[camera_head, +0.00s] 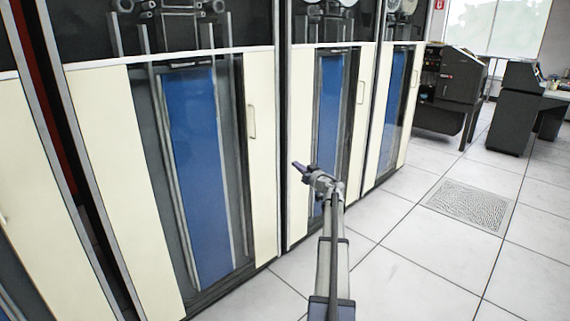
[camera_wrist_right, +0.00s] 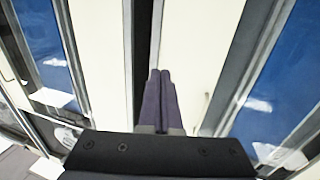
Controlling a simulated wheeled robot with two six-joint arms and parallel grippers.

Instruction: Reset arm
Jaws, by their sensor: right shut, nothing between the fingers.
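My right arm (camera_head: 330,255) reaches up from the bottom of the head view. Its gripper (camera_head: 297,166) is in front of the cabinets, pointing left. In the right wrist view the two dark purple fingers (camera_wrist_right: 160,75) lie side by side, shut and empty. They point at the cream panels and the dark gap between two cabinets. I cannot tell whether the fingertips touch a panel. My left gripper is not in view.
Tall tape cabinets with cream doors (camera_head: 262,135) and blue panels (camera_head: 203,160) line the left. A dark machine (camera_head: 450,85) and a dark desk (camera_head: 515,105) stand at the back right. The tiled floor (camera_head: 415,265) at the right is clear, with a metal grate (camera_head: 468,205).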

